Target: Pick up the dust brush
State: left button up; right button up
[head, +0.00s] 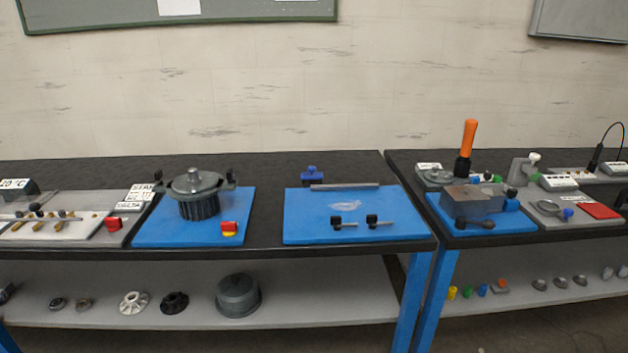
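No thing in the head view shows clearly as a dust brush. An upright tool with an orange handle (469,136) and a black lower part stands at the back of the right bench, behind a grey vise-like block (472,201). I cannot tell whether it is the brush, and its lower end is partly hidden. Neither of my grippers is in view.
The left black bench (270,231) carries a blue mat (300,226) with a grey bar (345,186) and two black-knobbed pins, and a ribbed grey motor housing (198,205). A gap separates it from the right bench. Shelves below hold several small parts and a grey drum (238,297).

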aim_at(312, 178)
jog(key=i+j, duration=0.25)
jog(key=i, duration=0.25)
jog(key=i+j, duration=0.3)
jog(key=i, duration=0.25)
jog(key=u, duration=0.05)
